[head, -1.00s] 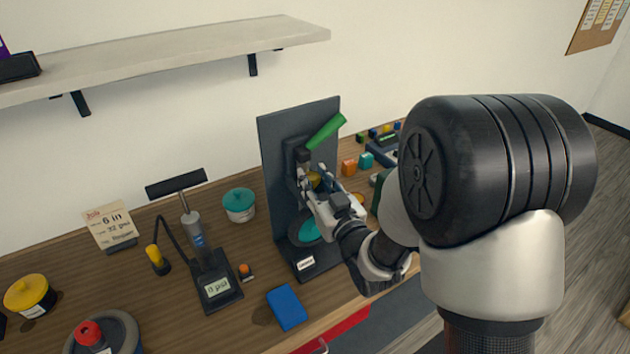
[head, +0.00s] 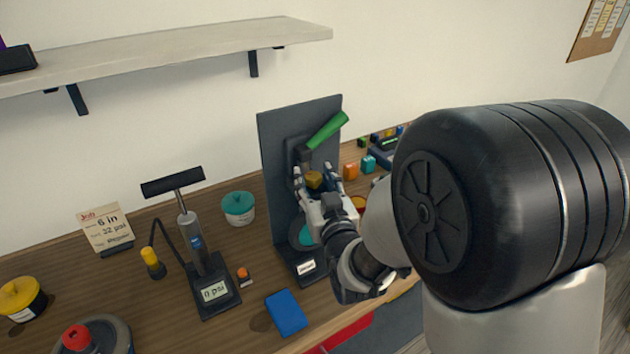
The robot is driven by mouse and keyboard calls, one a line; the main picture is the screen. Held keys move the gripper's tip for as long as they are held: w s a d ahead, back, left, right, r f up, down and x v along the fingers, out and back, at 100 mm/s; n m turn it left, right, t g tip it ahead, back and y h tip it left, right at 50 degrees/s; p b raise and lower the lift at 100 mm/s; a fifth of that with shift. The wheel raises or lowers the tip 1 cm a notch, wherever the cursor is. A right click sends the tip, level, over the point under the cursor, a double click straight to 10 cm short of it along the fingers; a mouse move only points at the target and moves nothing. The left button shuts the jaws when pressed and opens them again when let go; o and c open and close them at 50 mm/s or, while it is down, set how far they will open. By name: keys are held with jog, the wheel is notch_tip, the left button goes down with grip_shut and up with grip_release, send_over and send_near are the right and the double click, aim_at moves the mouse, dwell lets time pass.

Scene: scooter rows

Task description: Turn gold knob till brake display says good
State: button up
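The gold knob (head: 313,180) shows on the dark upright brake stand (head: 279,150), below a green lever grip (head: 327,130). My gripper (head: 320,181) is at the knob, with one finger on its left and one on its right. The fingers look spread, and the knob shows between their tips. I cannot tell whether either finger touches it. A small white label or display (head: 307,267) sits on the stand's base, its text too small to read. My arm and hand hide the lower right part of the stand.
An upright pump (head: 190,235) with a "0 psi" display stands to the left. A blue block (head: 286,312) lies in front, and a teal-lidded jar (head: 238,208) stands behind. A job card (head: 105,228) reads 6 in, 32 psi. A shelf (head: 170,58) hangs above.

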aim_at(315, 180)
jog(key=shift+o, duration=0.3)
notch_tip(315, 180, up, 10)
dwell(0.5)
jog(key=s+d+f+m+g+h, duration=0.1)
jog(key=s+d+f+g+h, duration=0.15)
jog(key=s+d, duration=0.35)
jog(key=s+d+f+m+g+h, duration=0.1)
jog(key=s+d+f+g+h, duration=0.1)
jog(key=s+d+g, duration=0.3)
jog(key=s+d+f+g, duration=0.2)
jog(key=s+d+f, duration=0.1)
jog(key=s, duration=0.8)
jog(key=s+d+f+m+g+h, duration=0.1)
jog(key=s+d+f+g, duration=0.2)
jog(key=s, duration=0.8)
jog(key=shift+s+m, duration=0.15)
jog(key=shift+m, duration=0.15)
